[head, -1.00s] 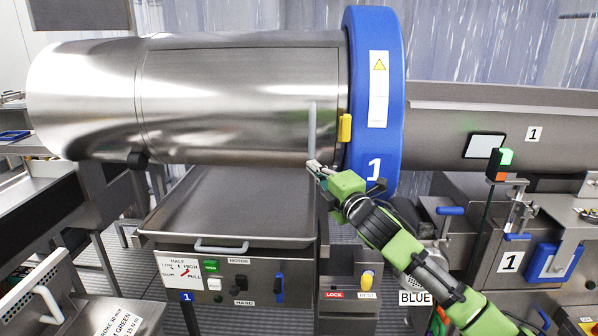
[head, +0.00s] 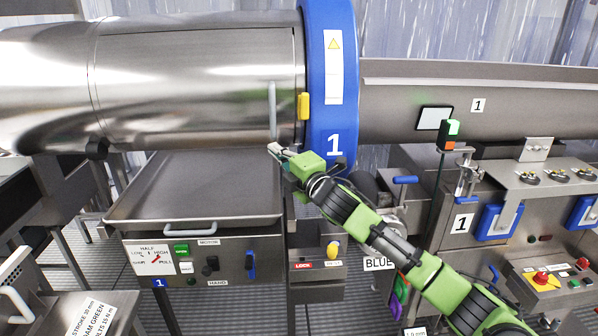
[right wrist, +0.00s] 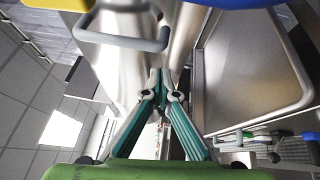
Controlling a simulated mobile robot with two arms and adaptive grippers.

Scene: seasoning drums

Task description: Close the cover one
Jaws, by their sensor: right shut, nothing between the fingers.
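The cover (head: 200,90) is a curved steel panel on the front of the large drum, beside the blue ring (head: 330,85) marked 1. It appears to lie flush with the drum. A grey vertical bar handle (head: 272,110) is near its right edge, and it also shows in the right wrist view (right wrist: 122,42). A yellow latch block (head: 303,106) sits at the ring. My right gripper (head: 276,149) is just below the handle's lower end; whether it touches I cannot tell. In the right wrist view its fingers (right wrist: 162,76) are together and empty. My left gripper is out of view.
A steel tray (head: 190,190) stands below the drum, above a control panel (head: 205,262) with switches. A steel trough (head: 400,95) extends to the right. A slim post with a green-lit box (head: 448,135) stands right of the ring.

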